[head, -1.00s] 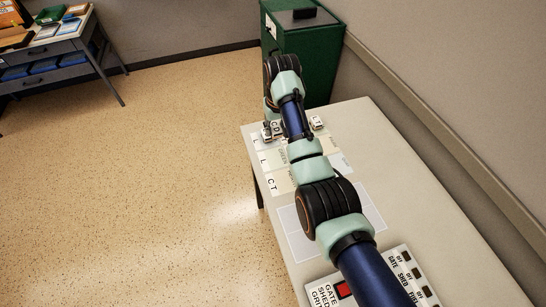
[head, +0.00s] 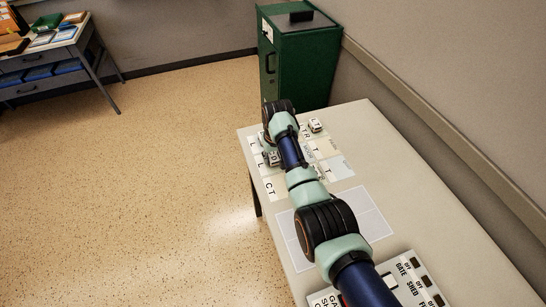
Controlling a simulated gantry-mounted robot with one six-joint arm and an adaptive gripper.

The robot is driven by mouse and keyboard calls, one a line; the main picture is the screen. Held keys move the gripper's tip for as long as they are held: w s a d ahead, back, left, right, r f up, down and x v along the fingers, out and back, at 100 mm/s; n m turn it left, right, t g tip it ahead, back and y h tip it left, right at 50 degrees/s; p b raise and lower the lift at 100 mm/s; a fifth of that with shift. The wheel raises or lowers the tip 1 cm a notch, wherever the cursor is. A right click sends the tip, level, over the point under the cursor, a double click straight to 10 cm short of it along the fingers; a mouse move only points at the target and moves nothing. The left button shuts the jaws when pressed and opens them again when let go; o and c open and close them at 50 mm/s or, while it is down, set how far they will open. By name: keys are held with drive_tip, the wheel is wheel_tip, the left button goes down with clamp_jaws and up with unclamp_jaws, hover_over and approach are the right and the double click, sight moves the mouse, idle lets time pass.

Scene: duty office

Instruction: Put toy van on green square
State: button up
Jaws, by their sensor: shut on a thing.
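My gripper (head: 271,156) is mostly hidden behind my own wrist and forearm. It points down low over the labelled cards at the far left end of the table. A small dark and pale thing shows at its tip, which I take to be the toy van; its shape is too small to make out. The gripper is shut on it. I cannot tell whether it touches the card below. Pale lettered squares lie around it, but their colours are faint. I cannot clearly pick out the green square; my arm covers part of the cards.
A grey-lined sheet (head: 372,215) and a switch panel (head: 410,278) lie nearer on the table (head: 420,205). A green cabinet (head: 305,65) stands behind. The table's right side is clear.

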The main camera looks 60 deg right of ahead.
sight(274, 160)
drive_tip(key=shift+f, duration=0.15)
drive_tip(key=o, duration=1.1)
wheel_tip(274, 160, up, 12)
drive_tip(key=s+a+p, duration=0.1)
drive_tip(key=p, duration=0.3)
drive_tip(key=shift+s+a, duration=0.15)
